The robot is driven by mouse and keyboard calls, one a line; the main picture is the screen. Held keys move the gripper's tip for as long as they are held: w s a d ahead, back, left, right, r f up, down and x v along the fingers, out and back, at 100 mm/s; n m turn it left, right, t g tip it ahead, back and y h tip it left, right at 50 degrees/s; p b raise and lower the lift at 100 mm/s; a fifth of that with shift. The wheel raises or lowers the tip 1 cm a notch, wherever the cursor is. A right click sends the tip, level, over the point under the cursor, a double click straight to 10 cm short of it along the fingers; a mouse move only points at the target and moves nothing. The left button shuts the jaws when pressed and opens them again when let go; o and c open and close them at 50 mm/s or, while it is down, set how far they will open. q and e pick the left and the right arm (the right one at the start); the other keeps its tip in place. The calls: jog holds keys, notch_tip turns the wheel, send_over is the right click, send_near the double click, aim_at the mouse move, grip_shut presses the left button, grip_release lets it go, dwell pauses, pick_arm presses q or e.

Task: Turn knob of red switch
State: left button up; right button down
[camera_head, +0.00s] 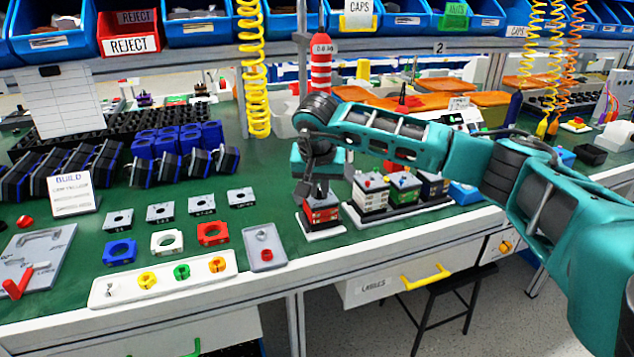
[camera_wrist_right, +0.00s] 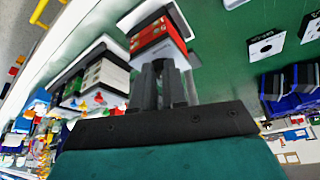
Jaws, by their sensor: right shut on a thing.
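The red switch (camera_head: 322,217) is a small box with red and dark layers. It stands upright on a white base plate on the green bench, near the front edge. It also shows in the right wrist view (camera_wrist_right: 150,36), at the top, just past my fingertips. My right gripper (camera_head: 317,192) points down from above onto the top of the switch. Its two dark fingers (camera_wrist_right: 164,70) are close together and shut on the knob, which they hide. I cannot tell the knob's angle. My left gripper is in neither view.
Other switches, white (camera_head: 369,194) and green (camera_head: 404,187), stand close to the right on a dark rack. A grey tray (camera_head: 265,258) lies to the left. Loose plates, coloured rings and blue housings (camera_head: 205,162) lie farther left. Yellow coiled hoses hang above.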

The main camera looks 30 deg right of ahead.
jog(key=n, duration=0.1)
jog(key=n+y, duration=0.1)
jog(key=n, duration=0.1)
jog(key=d+n+t+p, duration=0.1)
jog(key=shift+s+r+n+y, duration=0.1)
jog(key=shift+s+n+y, duration=0.2)
jog(key=shift+n, duration=0.1)
jog(key=shift+d, duration=0.1)
jog(key=shift+w, duration=0.1)
jog(key=c, duration=1.2)
grip_release()
jog(key=shift+o, duration=0.2)
jog(key=p+v, duration=0.1)
jog(key=v, duration=1.1)
jog(key=shift+s+r, duration=0.2)
jog(key=shift+r, duration=0.15)
